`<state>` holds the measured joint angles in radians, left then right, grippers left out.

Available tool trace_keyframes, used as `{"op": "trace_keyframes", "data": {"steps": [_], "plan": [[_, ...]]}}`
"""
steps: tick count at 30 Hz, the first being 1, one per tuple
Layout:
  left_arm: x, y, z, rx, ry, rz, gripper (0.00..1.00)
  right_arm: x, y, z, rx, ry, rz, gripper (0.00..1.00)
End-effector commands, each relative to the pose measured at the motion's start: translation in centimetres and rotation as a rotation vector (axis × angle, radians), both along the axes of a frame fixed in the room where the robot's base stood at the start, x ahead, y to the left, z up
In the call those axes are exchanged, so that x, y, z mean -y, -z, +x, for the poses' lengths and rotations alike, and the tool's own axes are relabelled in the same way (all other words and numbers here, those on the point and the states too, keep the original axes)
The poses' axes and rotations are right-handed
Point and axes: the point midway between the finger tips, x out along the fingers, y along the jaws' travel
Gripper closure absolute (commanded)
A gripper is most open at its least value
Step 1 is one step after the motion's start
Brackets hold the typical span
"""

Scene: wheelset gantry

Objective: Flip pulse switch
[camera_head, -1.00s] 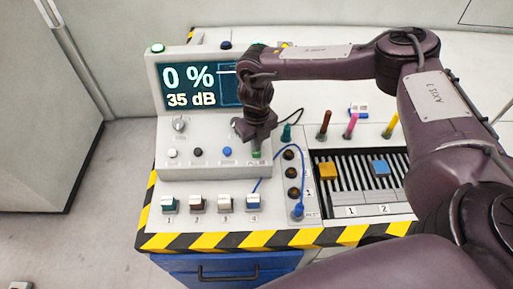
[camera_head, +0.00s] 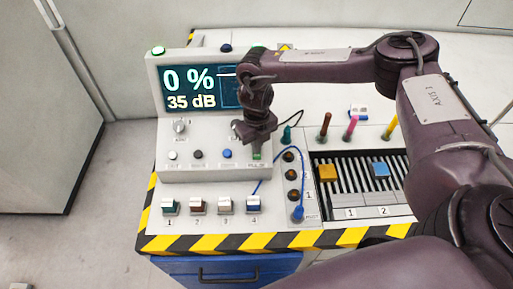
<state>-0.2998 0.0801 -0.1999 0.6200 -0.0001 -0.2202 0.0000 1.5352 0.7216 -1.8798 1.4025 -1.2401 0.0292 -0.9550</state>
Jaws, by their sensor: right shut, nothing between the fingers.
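The grey console (camera_head: 185,140) stands on the bench with a dark screen (camera_head: 202,90) reading "0 %" and "35 dB". The pulse switch (camera_head: 256,156) is a small green-topped part at the right end of the console's lower row, above a partly readable "PULSE" label. My right gripper (camera_head: 257,143) points down at it, with its fingertips at or just above the switch. I cannot tell whether they touch. The right gripper is shut and empty, and it hides part of the switch. My left gripper is not in view.
White, black and blue buttons (camera_head: 227,154) sit left of the switch, with a knob (camera_head: 180,127) above. Several numbered blocks (camera_head: 197,205) line the front. A blue cable (camera_head: 298,212) and a ribbed tray (camera_head: 350,212) lie to the right. Striped tape (camera_head: 205,242) marks the edge.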

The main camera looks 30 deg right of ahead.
Motion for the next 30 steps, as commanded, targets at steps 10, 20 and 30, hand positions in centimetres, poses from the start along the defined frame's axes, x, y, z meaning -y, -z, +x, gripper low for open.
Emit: {"op": "trace_keyframes", "data": {"steps": [10, 20, 30], "plan": [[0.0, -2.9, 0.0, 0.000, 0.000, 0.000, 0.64, 0.0, -3.3, 0.0, 0.001, 0.001, 0.001, 1.00], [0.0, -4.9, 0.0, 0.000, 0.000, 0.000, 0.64, 0.0, -5.9, 0.1, 0.001, 0.001, 0.001, 1.00], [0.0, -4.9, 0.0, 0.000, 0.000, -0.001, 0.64, 0.0, -5.9, 0.1, 0.001, 0.000, 0.000, 1.00]]}}
